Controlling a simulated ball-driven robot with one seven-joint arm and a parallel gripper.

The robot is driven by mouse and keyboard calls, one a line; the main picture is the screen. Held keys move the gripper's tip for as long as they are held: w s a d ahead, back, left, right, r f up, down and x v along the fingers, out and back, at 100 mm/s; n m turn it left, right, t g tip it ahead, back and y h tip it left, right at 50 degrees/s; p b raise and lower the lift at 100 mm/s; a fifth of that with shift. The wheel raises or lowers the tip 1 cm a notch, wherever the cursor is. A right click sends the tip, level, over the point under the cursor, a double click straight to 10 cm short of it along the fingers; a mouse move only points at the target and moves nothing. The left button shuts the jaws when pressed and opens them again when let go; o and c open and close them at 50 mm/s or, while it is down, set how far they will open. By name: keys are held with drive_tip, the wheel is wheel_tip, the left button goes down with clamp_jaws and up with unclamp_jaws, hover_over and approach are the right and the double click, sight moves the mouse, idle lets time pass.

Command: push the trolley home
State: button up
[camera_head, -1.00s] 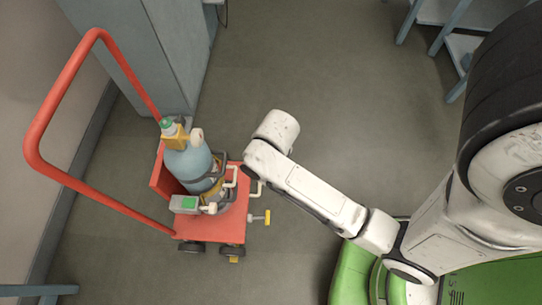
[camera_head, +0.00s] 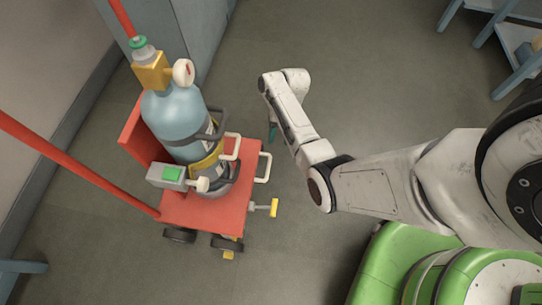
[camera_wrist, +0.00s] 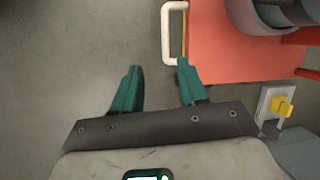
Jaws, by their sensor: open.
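The red trolley (camera_head: 215,212) carries a blue-grey gas cylinder (camera_head: 178,125) upright, with a black strap around it. A white loop handle (camera_head: 264,167) sticks out from the trolley's near right edge; it also shows in the wrist view (camera_wrist: 166,35). My gripper (camera_head: 273,132) hangs just to the right of the trolley, its teal fingers partly hidden by the arm. In the wrist view my gripper (camera_wrist: 158,85) is open and empty. The white handle lies ahead of the gap between the fingers, toward the right finger. That finger overlaps the trolley deck's edge.
A yellow-ended lever (camera_head: 274,208) juts from the trolley's side; a yellow piece on a plate (camera_wrist: 283,107) shows in the wrist view. A grey-blue cabinet (camera_head: 205,35) stands behind the trolley, a wall at left. Blue shelving (camera_head: 515,45) stands upper right. Floor between is clear.

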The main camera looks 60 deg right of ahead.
drive_tip(key=m+y+b, duration=0.1)
drive_tip(key=m+b, duration=0.1)
approach(270, 162)
drive_tip(key=b+x, duration=0.5)
drive_tip(key=x, duration=0.3)
clamp_jaws()
idle(0.6)
